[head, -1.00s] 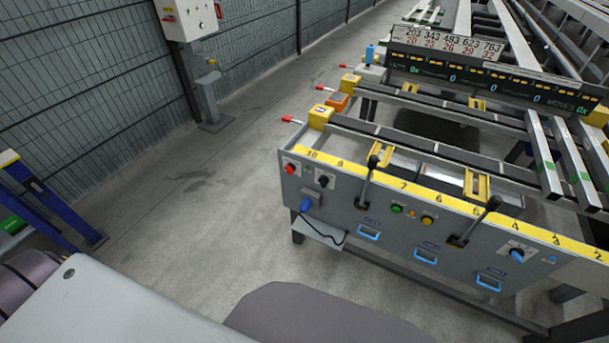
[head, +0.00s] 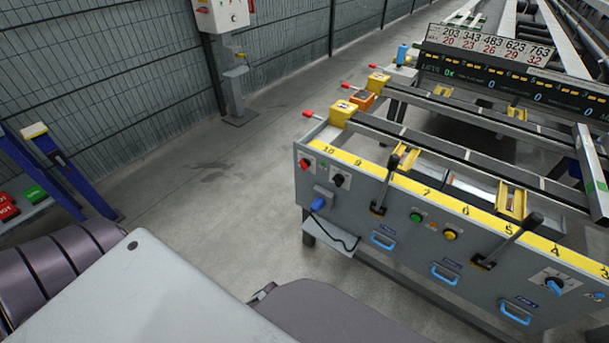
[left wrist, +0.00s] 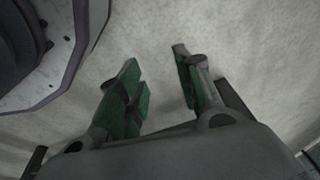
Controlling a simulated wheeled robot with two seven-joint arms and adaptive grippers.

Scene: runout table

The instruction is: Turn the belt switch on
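The grey control panel (head: 400,240) is the front of the runout table at right in the head view. It carries a black rotary switch (head: 339,180) beside a red button (head: 306,163) at its left end, and a blue-handled rotary switch (head: 555,286) on a pale dial toward its right end. Their labels are too small to read, so I cannot tell which is the belt switch. My left gripper (left wrist: 160,82) shows in the left wrist view with its green-padded fingers apart and empty above bare grey floor. Neither gripper shows in the head view.
Two black levers (head: 387,184) (head: 508,240) stick up from the panel, with green and yellow buttons between them. Several blue drawer-like handles (head: 383,240) sit lower. A blue frame (head: 60,170) stands at left. Floor (head: 220,200) between is clear.

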